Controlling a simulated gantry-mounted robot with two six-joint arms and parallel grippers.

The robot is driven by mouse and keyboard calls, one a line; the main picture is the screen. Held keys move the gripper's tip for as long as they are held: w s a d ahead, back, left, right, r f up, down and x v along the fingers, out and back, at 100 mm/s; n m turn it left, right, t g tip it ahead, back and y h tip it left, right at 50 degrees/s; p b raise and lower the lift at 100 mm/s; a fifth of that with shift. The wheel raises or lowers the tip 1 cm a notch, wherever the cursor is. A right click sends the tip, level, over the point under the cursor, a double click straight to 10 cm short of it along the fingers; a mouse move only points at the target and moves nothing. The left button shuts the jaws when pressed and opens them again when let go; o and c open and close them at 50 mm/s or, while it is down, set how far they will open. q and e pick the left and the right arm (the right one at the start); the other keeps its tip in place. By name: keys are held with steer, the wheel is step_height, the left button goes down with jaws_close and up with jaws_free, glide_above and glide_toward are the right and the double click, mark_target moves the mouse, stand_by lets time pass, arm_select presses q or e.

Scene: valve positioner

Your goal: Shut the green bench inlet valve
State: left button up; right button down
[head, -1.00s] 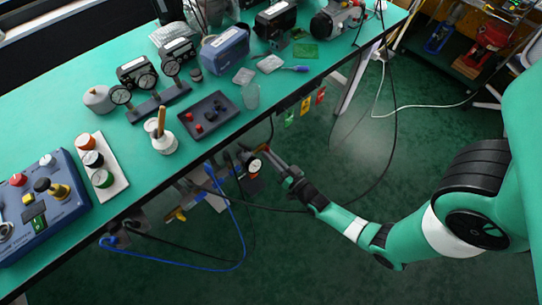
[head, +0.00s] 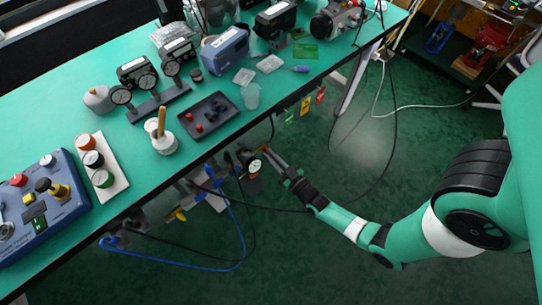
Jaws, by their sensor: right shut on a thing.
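My right gripper (head: 268,154) reaches in from the right, below the front edge of the bench, beside a round white-faced gauge (head: 255,165). It is shut on a small part of the valve fittings (head: 243,156) next to that gauge. The part is mostly hidden between the fingers, and its green colour cannot be made out; its place fits the bench inlet valve handle. My left gripper is not in view.
The green bench top (head: 75,120) overhangs the fittings. A blue hose (head: 243,235) and black cables hang below. A yellow handle (head: 180,215) sits further left. Coloured tags (head: 305,105) hang from the bench edge. The floor in front is clear.

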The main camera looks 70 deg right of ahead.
steer(key=c, duration=0.9)
jaws_free()
steer(key=shift+s, duration=0.1)
steer(key=p+v, duration=0.2)
steer(key=v, duration=0.9)
steer(key=shift+s+a+p, duration=0.2)
steer(key=shift+a+p, duration=0.05)
steer(key=shift+p, duration=0.05)
